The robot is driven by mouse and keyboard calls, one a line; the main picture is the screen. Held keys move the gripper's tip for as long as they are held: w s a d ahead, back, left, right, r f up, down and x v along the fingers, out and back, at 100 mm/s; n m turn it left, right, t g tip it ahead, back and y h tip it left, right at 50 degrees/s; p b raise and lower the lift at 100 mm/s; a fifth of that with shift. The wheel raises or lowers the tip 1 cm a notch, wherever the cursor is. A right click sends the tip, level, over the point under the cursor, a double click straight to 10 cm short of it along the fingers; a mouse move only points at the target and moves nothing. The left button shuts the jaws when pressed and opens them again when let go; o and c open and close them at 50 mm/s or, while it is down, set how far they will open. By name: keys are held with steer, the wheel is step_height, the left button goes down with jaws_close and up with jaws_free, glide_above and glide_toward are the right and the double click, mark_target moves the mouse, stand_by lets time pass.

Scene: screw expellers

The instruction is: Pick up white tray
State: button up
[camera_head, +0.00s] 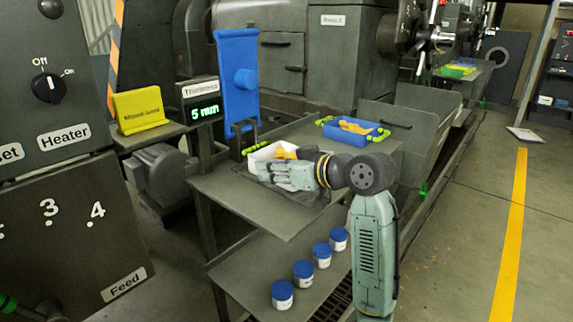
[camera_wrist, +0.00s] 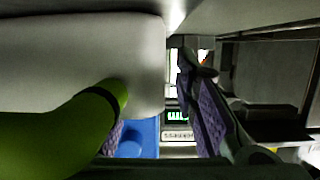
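The white tray (camera_head: 261,157) sits on the grey metal shelf, with yellowish pieces inside. A green handle (camera_head: 250,149) shows at its far left end. My gripper (camera_head: 262,172) is at the tray's near side and hides part of it. In the wrist view, a large pale wall (camera_wrist: 75,50), apparently the tray's, fills the upper left. A green handle (camera_wrist: 60,130) with a black band crosses the lower left, in front of one purple finger pad. The other purple pad (camera_wrist: 208,118) stands apart to the right. My gripper is open; whether it touches the tray is unclear.
A blue tray (camera_head: 345,134) with green handles and yellow pieces stands behind right. A blue upright panel (camera_head: 238,80) and a thickness display (camera_head: 202,112) are behind left. Several blue-lidded jars (camera_head: 321,254) stand on the lower shelf. The floor at right is open.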

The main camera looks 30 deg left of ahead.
jaws_close()
stand_by(0.6)
